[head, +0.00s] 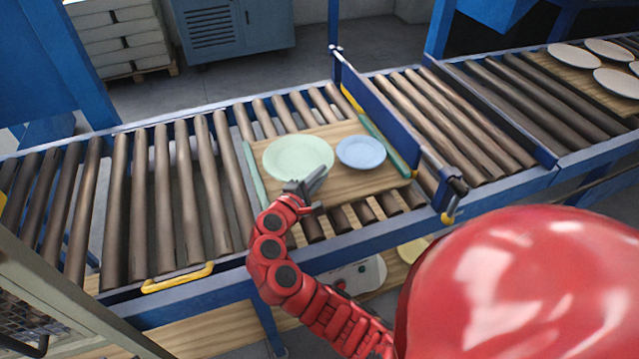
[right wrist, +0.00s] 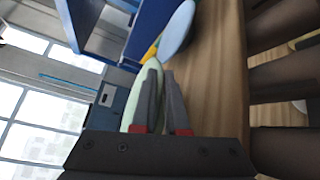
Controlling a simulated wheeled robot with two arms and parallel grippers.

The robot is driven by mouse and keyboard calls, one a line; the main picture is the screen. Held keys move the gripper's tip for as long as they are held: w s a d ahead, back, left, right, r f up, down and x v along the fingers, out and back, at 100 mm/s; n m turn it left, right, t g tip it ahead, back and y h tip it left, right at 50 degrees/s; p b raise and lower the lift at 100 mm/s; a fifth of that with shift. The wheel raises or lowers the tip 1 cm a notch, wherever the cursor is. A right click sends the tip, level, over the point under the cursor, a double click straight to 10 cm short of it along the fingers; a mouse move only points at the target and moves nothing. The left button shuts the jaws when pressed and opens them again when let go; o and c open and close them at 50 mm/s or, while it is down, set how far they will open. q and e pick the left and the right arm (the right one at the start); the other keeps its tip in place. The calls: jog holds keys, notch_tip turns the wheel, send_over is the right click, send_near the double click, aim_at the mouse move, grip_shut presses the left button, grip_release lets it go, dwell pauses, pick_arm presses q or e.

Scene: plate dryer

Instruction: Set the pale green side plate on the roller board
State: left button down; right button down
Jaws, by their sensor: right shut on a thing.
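The pale green side plate (head: 298,155) lies flat, over the left part of the wooden roller board (head: 350,186). My right gripper (head: 312,186) is shut on its near rim. In the right wrist view the plate (right wrist: 134,108) shows nearly edge-on, at the fingers (right wrist: 161,75), beside the board's surface (right wrist: 218,75). I cannot tell whether the plate touches the board or is just above it. My left gripper is not in view.
A light blue plate (head: 361,152) sits on the board, right of the green one. A blue barrier (head: 385,115) stands right of the board. Several pale plates (head: 574,55) are on another board at the far right. Bare rollers (head: 160,195) extend to the left.

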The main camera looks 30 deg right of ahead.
aim_at(319, 194)
jog(key=shift+f, duration=1.65)
jog(key=c, duration=0.9)
grip_release()
jog(key=shift+f, duration=0.1)
jog(key=shift+c, duration=0.2)
jog(key=b+v, duration=0.1)
jog(key=v, duration=1.1)
jog(key=shift+s, duration=0.1)
